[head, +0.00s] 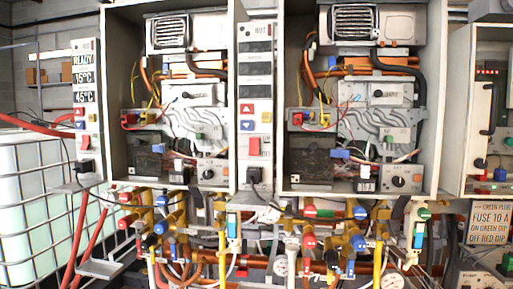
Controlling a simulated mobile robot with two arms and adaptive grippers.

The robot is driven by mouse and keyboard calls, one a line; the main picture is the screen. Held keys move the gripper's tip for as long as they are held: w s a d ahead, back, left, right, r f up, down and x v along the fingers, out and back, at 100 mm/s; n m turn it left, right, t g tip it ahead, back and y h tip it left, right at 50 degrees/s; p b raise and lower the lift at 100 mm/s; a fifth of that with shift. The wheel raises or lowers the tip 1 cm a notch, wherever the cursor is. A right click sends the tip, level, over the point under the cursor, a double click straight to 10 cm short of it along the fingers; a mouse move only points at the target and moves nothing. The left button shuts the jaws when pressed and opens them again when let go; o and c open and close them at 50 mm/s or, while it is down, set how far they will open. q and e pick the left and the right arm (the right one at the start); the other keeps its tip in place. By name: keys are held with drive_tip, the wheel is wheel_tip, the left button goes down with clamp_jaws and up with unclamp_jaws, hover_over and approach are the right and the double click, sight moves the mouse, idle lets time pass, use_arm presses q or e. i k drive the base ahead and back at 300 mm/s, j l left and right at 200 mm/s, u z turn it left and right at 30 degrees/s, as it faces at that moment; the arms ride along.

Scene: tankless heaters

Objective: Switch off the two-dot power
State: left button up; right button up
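Neither gripper shows in the head view. Two open heater cabinets hang side by side, the left cabinet (116,60) and the right cabinet (436,90). A narrow control panel (243,170) between them has dark displays, red and blue arrow buttons, and a red rocker switch (254,146). Another narrow panel (95,120) at the far left has lit displays reading READY, 15°C and 45°C. Its lower part has small controls and a black plug (84,166). I cannot make out a two-dot mark on any switch, nor read switch positions.
Pipes with red and blue valve handles crowd below the cabinets. A sign (490,222) at right mentions a green plug and a 10 A fuse. A third cabinet (458,110) stands at the right edge. A caged white tank (30,190) is at left.

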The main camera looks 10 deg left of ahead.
sight(254, 146)
drive_tip(key=i+j+z, duration=0.4)
drive_tip(key=j, duration=0.25)
drive_tip(key=i+j+z, duration=0.2)
drive_tip(key=i+j, duration=0.1)
drive_tip(key=j, duration=0.1)
